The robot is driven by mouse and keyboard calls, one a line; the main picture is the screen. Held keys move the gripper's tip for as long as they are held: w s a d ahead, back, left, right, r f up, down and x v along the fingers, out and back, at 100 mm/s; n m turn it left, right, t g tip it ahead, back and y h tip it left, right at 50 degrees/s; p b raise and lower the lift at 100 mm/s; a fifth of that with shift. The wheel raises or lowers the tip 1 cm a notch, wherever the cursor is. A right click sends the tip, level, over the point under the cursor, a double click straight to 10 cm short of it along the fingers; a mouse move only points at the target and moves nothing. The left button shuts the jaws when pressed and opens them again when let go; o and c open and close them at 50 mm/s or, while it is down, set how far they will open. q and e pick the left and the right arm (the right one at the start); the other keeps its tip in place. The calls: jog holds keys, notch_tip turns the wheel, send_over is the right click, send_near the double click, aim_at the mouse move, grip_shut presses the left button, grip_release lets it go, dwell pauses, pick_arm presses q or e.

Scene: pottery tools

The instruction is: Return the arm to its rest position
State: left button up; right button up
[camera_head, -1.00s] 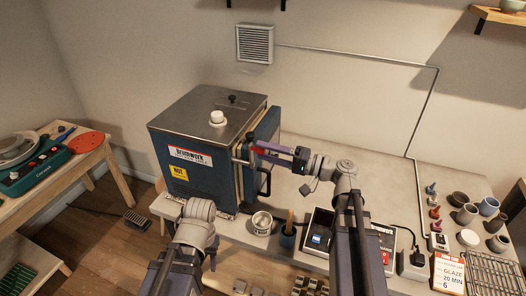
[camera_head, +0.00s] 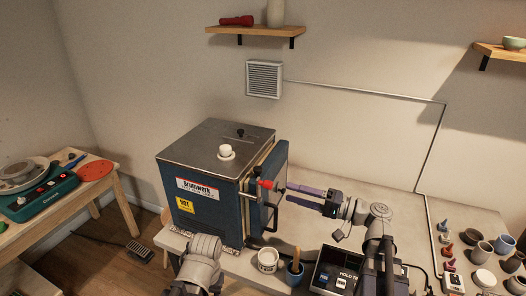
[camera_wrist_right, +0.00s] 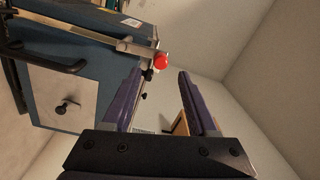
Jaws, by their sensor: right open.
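My right gripper (camera_head: 306,196) reaches in from the right, its purple fingers pointing left at the kiln's door side. It is open, and in the right wrist view its two fingers (camera_wrist_right: 160,88) stand apart with nothing between the tips. The blue kiln (camera_head: 205,200) stands on the bench with its door (camera_head: 279,165) slightly ajar. A red knob (camera_head: 266,184) on the latch is just left of the fingers; in the right wrist view the red knob (camera_wrist_right: 161,61) lies beyond the fingers, apart from them. My left arm shows at the bottom, but its gripper is out of view.
A white tub (camera_head: 268,260) and a blue cup with a tool (camera_head: 294,273) stand at the bench front. A controller box (camera_head: 335,272) is below my right arm. Several small pots (camera_head: 482,252) stand at the right. A shelf (camera_head: 255,31) hangs above.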

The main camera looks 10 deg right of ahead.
jog(key=s+a+f+n+g+h, duration=0.35)
jog(key=a+f+g, duration=0.35)
jog(key=a+f, duration=0.5)
jog(key=s+a+f+n+g+h, duration=0.3)
jog(key=s+f+h, duration=0.6)
jog(key=h, duration=0.4)
jog(key=shift+s+a+f+n, duration=0.2)
jog(key=shift+s+f+n, duration=0.3)
jog(key=shift+f, duration=0.4)
jog(key=shift+w, duration=0.1)
